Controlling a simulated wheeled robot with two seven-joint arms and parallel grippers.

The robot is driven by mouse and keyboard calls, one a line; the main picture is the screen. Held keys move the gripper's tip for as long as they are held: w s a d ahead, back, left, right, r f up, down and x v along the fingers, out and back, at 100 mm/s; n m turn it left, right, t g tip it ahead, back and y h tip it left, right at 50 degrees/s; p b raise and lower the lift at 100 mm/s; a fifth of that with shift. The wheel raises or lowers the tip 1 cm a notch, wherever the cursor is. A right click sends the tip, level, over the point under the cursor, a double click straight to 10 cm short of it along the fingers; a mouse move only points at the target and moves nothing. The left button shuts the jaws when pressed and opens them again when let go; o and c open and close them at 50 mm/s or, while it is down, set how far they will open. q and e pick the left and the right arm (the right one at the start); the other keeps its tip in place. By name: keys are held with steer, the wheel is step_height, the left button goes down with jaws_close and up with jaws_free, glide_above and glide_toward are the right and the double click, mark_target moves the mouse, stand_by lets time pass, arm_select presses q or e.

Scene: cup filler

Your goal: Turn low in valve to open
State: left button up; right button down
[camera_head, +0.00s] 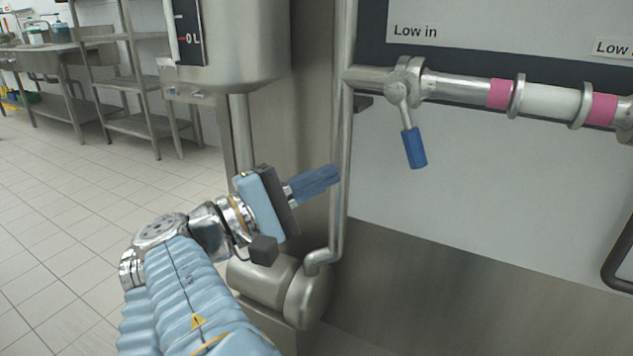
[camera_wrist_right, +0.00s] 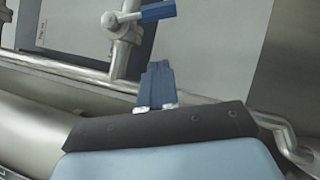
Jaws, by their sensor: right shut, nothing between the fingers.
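The low in valve (camera_head: 406,78) sits on a horizontal steel pipe under a "Low in" label (camera_head: 415,31). Its lever ends in a blue handle (camera_head: 414,148) and hangs down across the pipe, tilted slightly right at the bottom. In the right wrist view the valve (camera_wrist_right: 122,27) and its blue handle (camera_wrist_right: 157,12) show at the top, beyond the fingers. My right gripper (camera_head: 334,175) is shut and empty, with blue fingers pointing right. It is left of and a little below the handle, apart from it. Its fingers also show in the wrist view (camera_wrist_right: 158,68). My left gripper is not in view.
A vertical steel pipe (camera_head: 343,130) runs close by my right fingertips. A steel cylinder (camera_head: 280,285) lies below the gripper, and a steel tank (camera_head: 245,50) is above it. More pipe with pink bands (camera_head: 500,94) continues right. Open tiled floor (camera_head: 70,210) lies left.

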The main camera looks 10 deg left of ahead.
mark_target(409, 127)
steer(key=w+d+r, duration=0.2)
steer(key=w+d, duration=0.1)
steer(key=d, duration=0.5)
steer(key=shift+w+d+r+b, duration=0.15)
steer(key=shift+w+r+b, duration=0.1)
steer(key=shift+r+b, duration=0.15)
